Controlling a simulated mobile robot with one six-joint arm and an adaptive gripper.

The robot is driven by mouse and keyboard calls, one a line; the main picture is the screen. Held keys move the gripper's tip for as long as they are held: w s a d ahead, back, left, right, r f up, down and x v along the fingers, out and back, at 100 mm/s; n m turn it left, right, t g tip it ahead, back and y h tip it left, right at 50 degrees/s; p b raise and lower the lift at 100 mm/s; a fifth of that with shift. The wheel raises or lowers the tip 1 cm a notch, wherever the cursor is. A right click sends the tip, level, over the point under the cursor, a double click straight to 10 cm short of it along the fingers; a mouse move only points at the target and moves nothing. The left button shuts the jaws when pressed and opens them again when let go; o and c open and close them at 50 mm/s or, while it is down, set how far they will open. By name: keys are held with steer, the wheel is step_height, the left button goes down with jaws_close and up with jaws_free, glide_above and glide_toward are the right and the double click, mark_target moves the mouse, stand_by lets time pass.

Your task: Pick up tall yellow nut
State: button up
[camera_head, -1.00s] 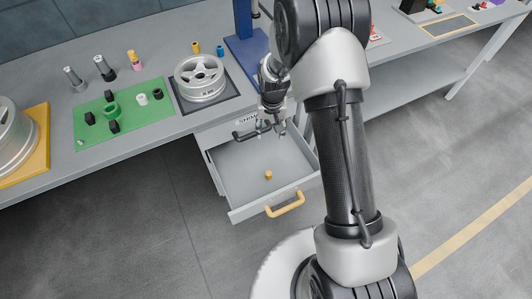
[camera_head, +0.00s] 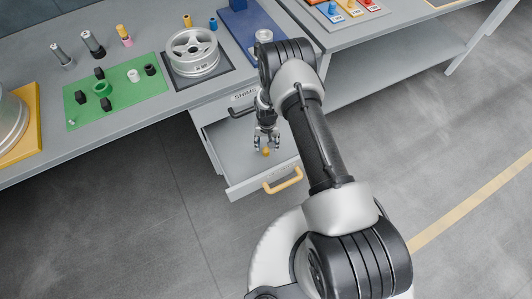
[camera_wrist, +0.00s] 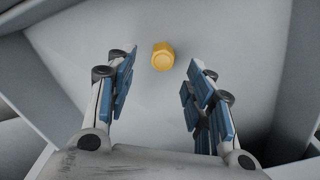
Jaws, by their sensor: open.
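A small yellow nut (camera_head: 266,152) stands on the floor of an open grey drawer (camera_head: 237,160). It also shows in the wrist view (camera_wrist: 162,56), alone on the drawer floor and a little beyond my fingertips, between their lines. My gripper (camera_head: 264,143) is inside the drawer's outline, pointing down, just above the nut. In the wrist view my gripper (camera_wrist: 160,82) has its two blue-padded fingers wide apart with nothing between them. The nut appears apart from both fingers.
On the bench above are a silver wheel (camera_head: 193,52), a green mat (camera_head: 118,92) with black parts, and a blue stand (camera_head: 240,25). The drawer floor around the nut is clear.

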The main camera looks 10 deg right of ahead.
mark_target(266, 149)
steer(key=f+b, duration=0.1)
steer(key=f, duration=0.2)
steer(key=f+b, duration=0.1)
steer(key=f, duration=0.2)
steer(key=shift+w+a+f+b, duration=0.15)
steer(key=shift+w+f+b, duration=0.05)
steer(key=shift+f+b, duration=0.15)
steer(key=shift+r, duration=0.15)
steer(key=shift+c, duration=0.5)
jaws_close()
